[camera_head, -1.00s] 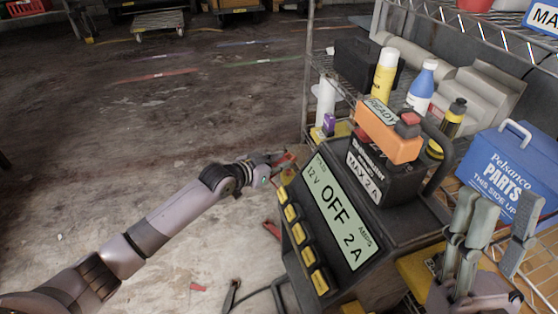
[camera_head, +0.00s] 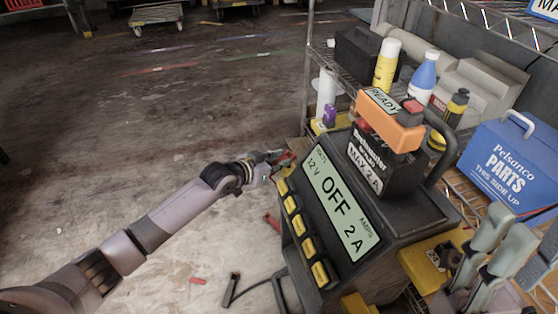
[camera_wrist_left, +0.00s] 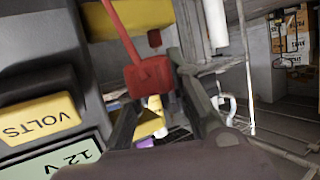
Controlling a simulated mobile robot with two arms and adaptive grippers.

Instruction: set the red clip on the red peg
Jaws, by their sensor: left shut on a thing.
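My left gripper (camera_head: 276,161) is beside the upper left edge of the charger, shut on the red clip (camera_head: 287,158). In the left wrist view, the dark fingers (camera_wrist_left: 160,108) straddle the clip's red block (camera_wrist_left: 148,77), and a red strip runs up from it. A small dark red piece (camera_wrist_left: 154,38) shows just above; I cannot tell whether it is the red peg. The charger (camera_head: 345,205) reads "OFF 2 A". My right gripper (camera_head: 529,240) is at the lower right, its grey-green fingers spread and partly cut off by the frame.
A red piece (camera_head: 271,222) lies low beside the charger, and a black clip (camera_head: 232,289) is on the floor. An orange-topped battery (camera_head: 383,150) stands on the charger. Bottles (camera_head: 423,80) and a blue parts box (camera_head: 510,165) crowd the shelf. Floor at left is open.

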